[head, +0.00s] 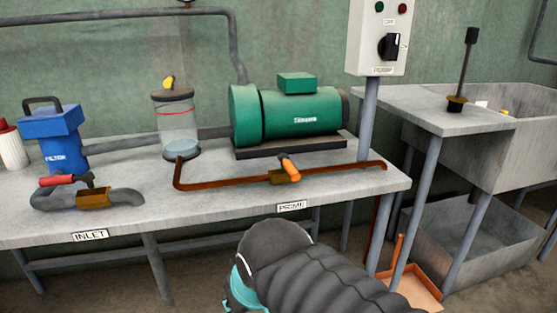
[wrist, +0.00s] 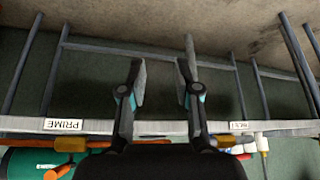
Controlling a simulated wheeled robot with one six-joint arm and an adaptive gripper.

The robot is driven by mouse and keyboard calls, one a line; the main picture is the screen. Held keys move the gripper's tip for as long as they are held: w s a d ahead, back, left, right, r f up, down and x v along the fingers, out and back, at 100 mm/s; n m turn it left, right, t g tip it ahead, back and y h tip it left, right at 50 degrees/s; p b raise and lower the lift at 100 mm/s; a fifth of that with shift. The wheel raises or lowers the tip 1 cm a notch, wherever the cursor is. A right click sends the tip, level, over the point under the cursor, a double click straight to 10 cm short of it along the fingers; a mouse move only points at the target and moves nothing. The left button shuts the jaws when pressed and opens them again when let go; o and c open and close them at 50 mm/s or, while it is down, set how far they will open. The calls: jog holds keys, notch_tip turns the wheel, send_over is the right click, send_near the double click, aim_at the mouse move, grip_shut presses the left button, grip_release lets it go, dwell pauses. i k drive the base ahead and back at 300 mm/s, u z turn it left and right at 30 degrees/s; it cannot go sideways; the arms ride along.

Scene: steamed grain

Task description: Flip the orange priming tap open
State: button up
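The priming tap has an orange handle (head: 288,164) on a brass body (head: 285,178), set in a copper pipe (head: 225,185) above the PRIME label (head: 292,206). The handle slants up and to the left from the body, across the pipe. In the wrist view, the orange handle (wrist: 58,172) shows at the lower left edge, partly cut off. My gripper (wrist: 162,72) is open and empty, its two fingers well apart and clear of the tap. In the head view my dark arm fills the bottom middle, in front of the bench; the fingertips are hidden there.
The bench (head: 240,212) also holds a red-handled inlet tap (head: 57,180), a blue filter (head: 50,137), a glass jar (head: 176,125) and a green pump (head: 290,113). A switch box (head: 378,38) stands behind right. A sink (head: 525,145) is further right.

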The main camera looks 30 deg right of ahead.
aim_at(287, 164)
jog(key=z, duration=1.6)
jog(key=k, duration=0.9)
jog(key=u, duration=1.4)
jog(key=i, duration=0.5)
jog(key=u, duration=0.05)
